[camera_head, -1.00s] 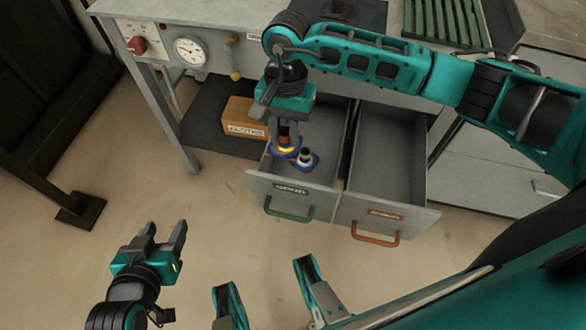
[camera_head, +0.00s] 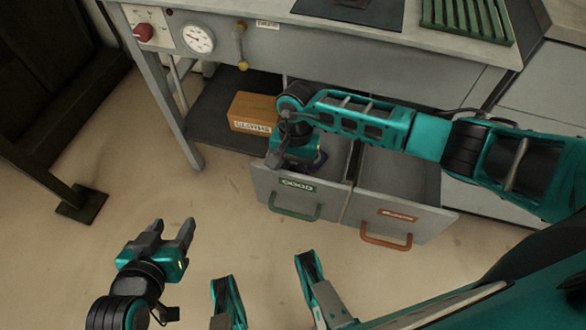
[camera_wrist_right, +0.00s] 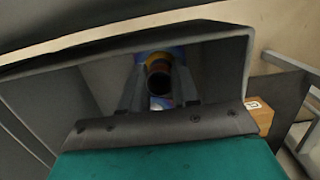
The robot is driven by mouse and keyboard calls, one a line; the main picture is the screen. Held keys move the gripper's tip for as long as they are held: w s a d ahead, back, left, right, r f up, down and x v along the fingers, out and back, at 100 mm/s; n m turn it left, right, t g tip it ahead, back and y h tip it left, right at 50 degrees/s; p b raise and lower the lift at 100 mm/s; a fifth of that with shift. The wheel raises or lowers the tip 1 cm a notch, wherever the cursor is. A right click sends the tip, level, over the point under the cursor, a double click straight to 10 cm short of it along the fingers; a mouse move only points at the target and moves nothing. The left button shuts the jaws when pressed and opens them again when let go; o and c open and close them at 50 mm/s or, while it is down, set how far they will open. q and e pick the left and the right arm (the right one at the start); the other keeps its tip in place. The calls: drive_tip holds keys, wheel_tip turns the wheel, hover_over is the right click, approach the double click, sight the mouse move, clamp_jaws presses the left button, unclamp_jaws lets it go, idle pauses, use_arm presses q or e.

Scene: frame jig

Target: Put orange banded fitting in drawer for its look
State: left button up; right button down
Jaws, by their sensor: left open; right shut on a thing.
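The orange banded fitting (camera_wrist_right: 158,64) shows in the right wrist view, with an orange band, a blue flange and a dark round bore. My right gripper (camera_wrist_right: 160,82) is shut on it, with one finger on each side. In the head view my right gripper (camera_head: 294,154) is down inside the open left drawer (camera_head: 272,184), which has a green handle and a green label reading GOOD. The drawer's front wall and my wrist hide the held fitting there. A bit of blue (camera_head: 320,160) shows beside the wrist. My left gripper (camera_head: 172,238) is open and empty above the floor.
The open right drawer (camera_head: 398,215) has an orange handle and looks empty. A cardboard box (camera_head: 252,112) stands on the dark shelf under the bench, left of the drawers. The bench front carries a dial gauge (camera_head: 197,38) and a red knob (camera_head: 143,32).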

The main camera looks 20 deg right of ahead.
use_arm(q)
drive_tip(key=shift+r, duration=0.2)
use_arm(e)
drive_tip(key=shift+r, duration=0.1)
drive_tip(key=c, duration=0.8)
unclamp_jaws()
drive_tip(key=shift+c, duration=0.2)
use_arm(q)
drive_tip(key=shift+w, duration=0.1)
use_arm(e)
drive_tip(key=shift+r, duration=0.1)
use_arm(q)
drive_tip(key=shift+s+a+r+p, duration=0.3)
drive_tip(key=shift+a+r+p, duration=0.3)
drive_tip(key=shift+p, duration=0.9)
use_arm(e)
wheel_tip(320, 180, up, 12)
drive_tip(key=w+d, duration=0.1)
drive_tip(key=shift+w, duration=0.25)
drive_tip(key=shift+f, duration=0.2)
